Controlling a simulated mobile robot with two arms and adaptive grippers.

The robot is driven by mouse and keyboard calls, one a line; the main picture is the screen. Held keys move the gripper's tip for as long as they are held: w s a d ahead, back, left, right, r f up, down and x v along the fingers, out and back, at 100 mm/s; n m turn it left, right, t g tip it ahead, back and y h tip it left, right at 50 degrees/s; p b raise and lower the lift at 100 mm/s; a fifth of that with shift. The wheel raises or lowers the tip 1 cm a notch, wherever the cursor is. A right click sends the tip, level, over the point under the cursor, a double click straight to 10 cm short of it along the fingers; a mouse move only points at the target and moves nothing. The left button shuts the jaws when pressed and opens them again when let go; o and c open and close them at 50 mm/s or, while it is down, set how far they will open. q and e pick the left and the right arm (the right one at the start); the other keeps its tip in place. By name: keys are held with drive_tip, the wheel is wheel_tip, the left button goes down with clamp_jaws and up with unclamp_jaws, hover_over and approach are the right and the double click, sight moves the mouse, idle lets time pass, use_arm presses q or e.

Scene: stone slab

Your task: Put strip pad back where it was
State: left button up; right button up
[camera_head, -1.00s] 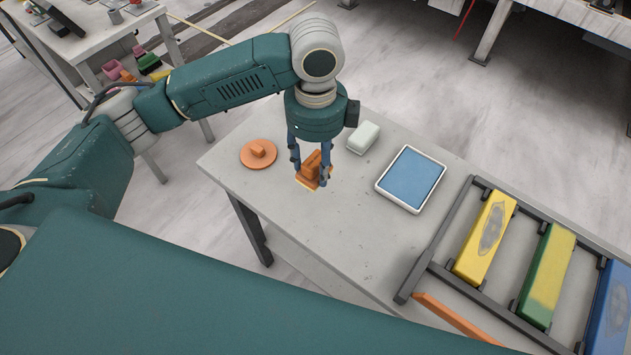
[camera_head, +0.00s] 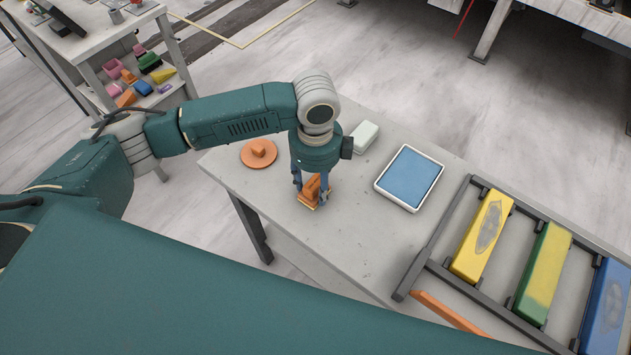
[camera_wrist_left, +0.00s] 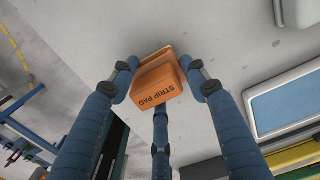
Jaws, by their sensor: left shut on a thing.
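The orange strip pad (camera_head: 311,191) is in my left gripper (camera_head: 311,187), at or just above the grey table (camera_head: 255,192) near its front left edge. In the left wrist view the strip pad (camera_wrist_left: 158,84) shows its "STRIP PAD" lettering, with the blue fingers (camera_wrist_left: 163,85) around it. The left gripper is shut on it. I cannot tell for certain whether the pad's underside touches the table. My right gripper is not in view.
A round orange pad (camera_head: 258,153) lies left of the gripper. A pale block (camera_head: 364,136) and a white tray with a blue pad (camera_head: 409,178) lie to the right. A dark rack (camera_head: 437,235) holds yellow, green and blue bars. A shelf with coloured blocks stands far left.

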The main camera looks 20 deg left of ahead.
sight(316, 181)
use_arm(q)
drive_tip(key=o, duration=1.1)
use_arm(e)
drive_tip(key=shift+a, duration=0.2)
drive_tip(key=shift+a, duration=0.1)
use_arm(q)
wheel_tip(316, 181, up, 11)
drive_tip(key=shift+b, duration=1.05)
drive_tip(key=shift+r, duration=0.65)
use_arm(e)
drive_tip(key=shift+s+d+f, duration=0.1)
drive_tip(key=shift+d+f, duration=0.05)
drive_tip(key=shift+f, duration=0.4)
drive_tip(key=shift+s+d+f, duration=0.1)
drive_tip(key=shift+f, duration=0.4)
